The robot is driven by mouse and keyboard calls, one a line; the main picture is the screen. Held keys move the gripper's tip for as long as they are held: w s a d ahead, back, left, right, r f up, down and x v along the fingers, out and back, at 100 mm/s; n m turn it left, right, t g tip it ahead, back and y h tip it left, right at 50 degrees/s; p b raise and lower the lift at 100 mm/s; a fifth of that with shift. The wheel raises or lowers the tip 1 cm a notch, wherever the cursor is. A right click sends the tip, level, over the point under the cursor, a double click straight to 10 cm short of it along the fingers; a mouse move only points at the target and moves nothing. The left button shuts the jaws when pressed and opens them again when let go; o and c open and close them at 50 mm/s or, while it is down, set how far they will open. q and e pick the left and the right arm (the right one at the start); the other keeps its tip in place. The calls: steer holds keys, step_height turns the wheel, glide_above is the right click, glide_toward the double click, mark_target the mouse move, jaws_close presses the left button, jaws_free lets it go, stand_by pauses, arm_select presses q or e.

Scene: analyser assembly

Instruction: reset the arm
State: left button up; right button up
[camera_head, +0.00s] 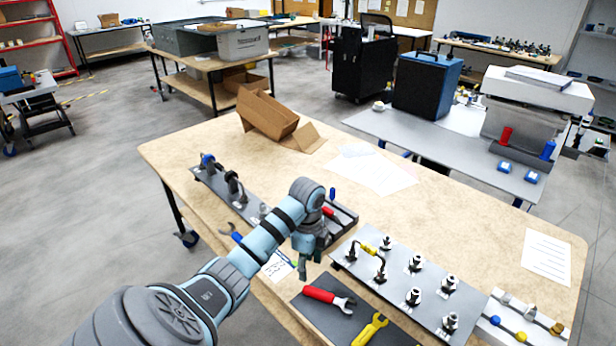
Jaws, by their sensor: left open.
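My left arm reaches in from the lower left over the wooden workbench (450,212). Its gripper (309,262) points down above the bench's near side, between a dark tray (343,217) and the dark tool mat (313,311). The jaws are small in this view; they look open and nothing shows between them. My right arm and gripper are not in view.
A red-handled tool (328,296) and a yellow wrench (370,328) lie on the mat. A grey plate with several fittings (414,296) sits to the right. An open cardboard box (267,115) stands at the bench's far edge.

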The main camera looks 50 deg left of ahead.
arm_select(q)
steer(key=shift+r, duration=0.8)
